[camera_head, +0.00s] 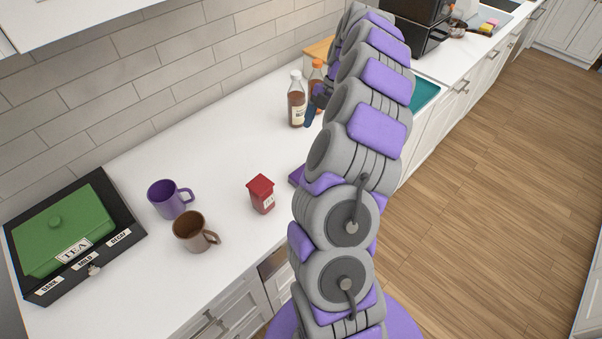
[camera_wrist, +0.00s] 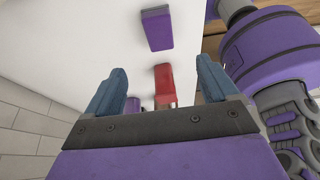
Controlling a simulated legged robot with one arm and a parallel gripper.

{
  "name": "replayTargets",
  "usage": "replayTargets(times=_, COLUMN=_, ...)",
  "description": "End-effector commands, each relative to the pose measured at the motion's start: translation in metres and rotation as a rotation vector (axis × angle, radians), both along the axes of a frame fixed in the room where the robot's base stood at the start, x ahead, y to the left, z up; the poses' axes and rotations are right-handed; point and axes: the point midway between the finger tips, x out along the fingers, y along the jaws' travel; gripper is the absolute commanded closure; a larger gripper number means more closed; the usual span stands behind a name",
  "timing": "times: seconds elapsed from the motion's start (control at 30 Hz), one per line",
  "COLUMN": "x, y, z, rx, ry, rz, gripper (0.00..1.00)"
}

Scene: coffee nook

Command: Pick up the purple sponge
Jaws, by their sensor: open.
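The purple sponge (camera_head: 296,176) lies on the white counter, mostly hidden behind my arm in the head view. In the wrist view the sponge (camera_wrist: 157,28) shows whole as a purple block near the top, past the fingertips and apart from them. My gripper (camera_wrist: 160,67) is open, with its two blue fingers wide apart and nothing held between them. In the head view only part of my gripper shows, a blue finger (camera_head: 310,112) by the bottles, with the rest behind my arm.
A red box (camera_head: 262,195) stands left of the sponge; it also shows in the wrist view (camera_wrist: 164,84). A purple mug (camera_head: 170,199), a brown mug (camera_head: 191,233) and a green tea box (camera_head: 62,232) stand farther left. Bottles (camera_head: 297,102) stand behind. Counter between them is clear.

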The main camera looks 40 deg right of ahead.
Motion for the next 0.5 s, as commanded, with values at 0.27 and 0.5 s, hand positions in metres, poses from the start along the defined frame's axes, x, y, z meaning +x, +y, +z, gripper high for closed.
replayTargets(times=0.27, x=-0.001, y=0.023, z=-0.047, rx=0.004, ry=0.003, rz=0.003, gripper=0.13)
replayTargets(times=0.5, x=-0.002, y=0.038, z=-0.086, rx=0.001, ry=0.002, rz=0.0, gripper=0.13)
